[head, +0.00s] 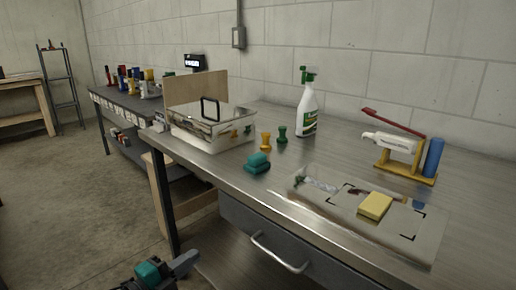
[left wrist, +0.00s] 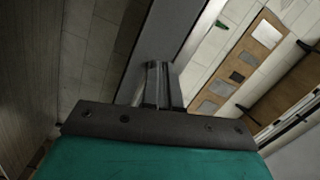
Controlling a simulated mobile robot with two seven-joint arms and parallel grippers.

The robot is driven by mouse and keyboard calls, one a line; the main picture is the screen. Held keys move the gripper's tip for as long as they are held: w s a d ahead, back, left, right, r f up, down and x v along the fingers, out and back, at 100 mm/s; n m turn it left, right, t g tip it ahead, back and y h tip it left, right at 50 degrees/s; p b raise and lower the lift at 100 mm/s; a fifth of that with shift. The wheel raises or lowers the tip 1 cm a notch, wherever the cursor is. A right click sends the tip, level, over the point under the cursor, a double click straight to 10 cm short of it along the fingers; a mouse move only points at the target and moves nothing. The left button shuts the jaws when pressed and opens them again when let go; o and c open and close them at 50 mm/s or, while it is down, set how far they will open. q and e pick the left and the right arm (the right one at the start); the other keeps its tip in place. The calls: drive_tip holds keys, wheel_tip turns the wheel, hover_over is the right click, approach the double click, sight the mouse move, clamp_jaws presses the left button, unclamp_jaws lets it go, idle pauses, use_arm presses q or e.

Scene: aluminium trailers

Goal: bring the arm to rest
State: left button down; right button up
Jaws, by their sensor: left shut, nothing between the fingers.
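My left gripper (head: 186,263) shows at the bottom left of the head view, low in front of the bench and below the level of its top. Its fingers are together and hold nothing. In the left wrist view the shut fingers (left wrist: 158,84) point away from the teal wrist body, with nothing between them. My right gripper is not in view.
The steel bench (head: 300,215) has a drawer handle (head: 278,254) on its front. Open floor (head: 70,200) lies to the left.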

use_arm(q)
drive_tip(key=s+f+n+g+y+p, duration=0.2)
drive_tip(key=s+f+n+y+p, duration=0.1)
drive_tip(key=s+n, duration=0.6)
drive_tip(key=s+f+n+g+y+p, duration=0.2)
drive_tip(key=s+f+n+y+p, duration=0.1)
drive_tip(key=s+n, duration=0.7)
drive_tip(key=shift+s+d+f+y, duration=0.3)
drive_tip(key=shift+s+f+y, duration=0.45)
drive_tip(key=shift+s+y, duration=0.35)
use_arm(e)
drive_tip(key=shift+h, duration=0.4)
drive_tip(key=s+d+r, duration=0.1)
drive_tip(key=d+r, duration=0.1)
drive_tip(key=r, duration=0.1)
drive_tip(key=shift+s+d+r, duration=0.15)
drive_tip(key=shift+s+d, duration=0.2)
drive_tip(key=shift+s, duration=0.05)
